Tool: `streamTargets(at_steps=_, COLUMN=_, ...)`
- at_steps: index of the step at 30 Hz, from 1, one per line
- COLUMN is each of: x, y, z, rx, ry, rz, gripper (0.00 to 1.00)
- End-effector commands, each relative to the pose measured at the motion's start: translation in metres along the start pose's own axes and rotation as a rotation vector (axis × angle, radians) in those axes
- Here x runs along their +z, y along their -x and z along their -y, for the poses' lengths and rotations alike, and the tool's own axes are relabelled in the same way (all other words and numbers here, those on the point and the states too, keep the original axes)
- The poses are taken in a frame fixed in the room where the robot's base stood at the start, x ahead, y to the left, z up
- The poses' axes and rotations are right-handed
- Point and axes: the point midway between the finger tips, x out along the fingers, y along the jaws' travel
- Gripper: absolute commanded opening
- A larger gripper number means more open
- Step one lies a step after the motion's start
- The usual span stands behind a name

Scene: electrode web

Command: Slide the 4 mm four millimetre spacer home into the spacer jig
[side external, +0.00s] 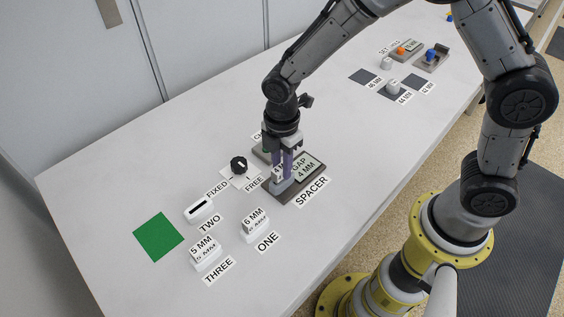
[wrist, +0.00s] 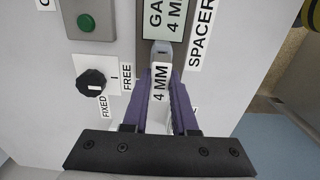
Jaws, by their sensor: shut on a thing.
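My gripper (side external: 284,172) is shut on the 4 mm spacer, low over the dark spacer jig (side external: 293,194). The spacer's "4 MM" label (wrist: 160,82) shows between the two purple fingers (wrist: 161,92) in the wrist view. A light grey piece (wrist: 161,47) shows just beyond the label, below the jig's display. The display (side external: 306,167) reads "GAP 4 MM", and it also shows in the wrist view (wrist: 166,16). The fingers hide much of the spacer and the jig around it, so I cannot tell how deep the spacer sits.
A black knob (side external: 238,165) stands left of the jig, between FIXED and FREE labels. Holder TWO (side external: 199,208) has an empty slot. The 6 mm spacer (side external: 255,220) and 5 mm spacer (side external: 204,249) stand nearby. A green button (wrist: 86,21) sits beside the display.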

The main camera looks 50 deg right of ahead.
Motion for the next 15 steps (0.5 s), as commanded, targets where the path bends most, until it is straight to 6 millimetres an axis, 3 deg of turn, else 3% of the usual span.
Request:
streamTargets(at_steps=9, x=0.0001, y=-0.0073, z=0.0003, rx=-0.001, ry=0.000, rz=0.001, gripper=0.00)
streamTargets(at_steps=10, x=0.0001, y=-0.0070, z=0.0002, rx=-0.001, ry=0.000, rz=0.000, gripper=0.32)
streamTargets(at_steps=15, x=0.0001, y=-0.0068, z=0.0002, rx=-0.001, ry=0.000, rz=0.000, gripper=0.61)
